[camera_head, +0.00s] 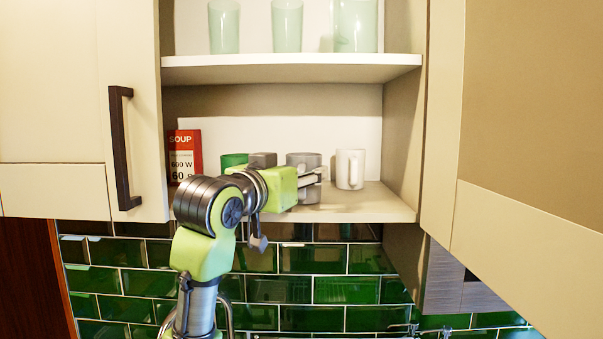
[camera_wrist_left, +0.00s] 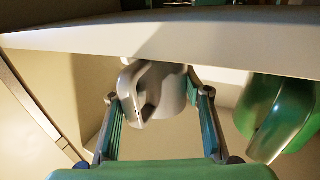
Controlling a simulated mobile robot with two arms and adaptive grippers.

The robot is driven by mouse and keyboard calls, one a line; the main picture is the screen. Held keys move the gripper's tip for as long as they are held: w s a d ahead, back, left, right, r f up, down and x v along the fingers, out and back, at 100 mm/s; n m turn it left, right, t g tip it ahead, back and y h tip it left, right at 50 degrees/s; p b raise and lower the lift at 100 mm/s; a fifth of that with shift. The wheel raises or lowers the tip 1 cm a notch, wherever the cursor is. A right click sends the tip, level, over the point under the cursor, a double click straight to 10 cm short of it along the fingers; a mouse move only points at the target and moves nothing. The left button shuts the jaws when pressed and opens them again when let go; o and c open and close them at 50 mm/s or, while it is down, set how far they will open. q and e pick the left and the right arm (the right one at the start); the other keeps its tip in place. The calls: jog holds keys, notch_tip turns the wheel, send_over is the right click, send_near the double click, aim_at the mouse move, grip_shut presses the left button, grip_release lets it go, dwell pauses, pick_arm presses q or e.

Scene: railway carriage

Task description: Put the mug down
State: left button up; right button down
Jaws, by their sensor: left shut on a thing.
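The grey mug (camera_head: 304,160) is in the open cupboard, at the lower shelf (camera_head: 370,205). My left gripper (camera_head: 312,178) reaches in from the left and is shut on it. In the left wrist view the grey mug (camera_wrist_left: 158,92) sits between the two fingers (camera_wrist_left: 160,105), with its handle towards the camera. That view looks turned over, with the shelf edge (camera_wrist_left: 60,38) across the top. The mug looks upright in the head view. I cannot tell whether its base touches the shelf. My arm hides part of it. My right gripper is not in view.
A white mug (camera_head: 351,168) stands just right of the grey one. A green mug (camera_head: 233,160), also in the wrist view (camera_wrist_left: 280,115), and a red and white soup box (camera_head: 185,155) stand to the left. Glasses (camera_head: 287,25) stand on the upper shelf (camera_head: 290,68). Cupboard doors flank the opening.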

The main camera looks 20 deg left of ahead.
pick_arm(q)
jog(key=shift+f, duration=0.1)
jog(key=o, duration=1.4)
jog(key=shift+s, duration=0.1)
notch_tip(320, 180, up, 10)
jog(key=shift+r, duration=0.1)
grip_shut()
dwell(0.8)
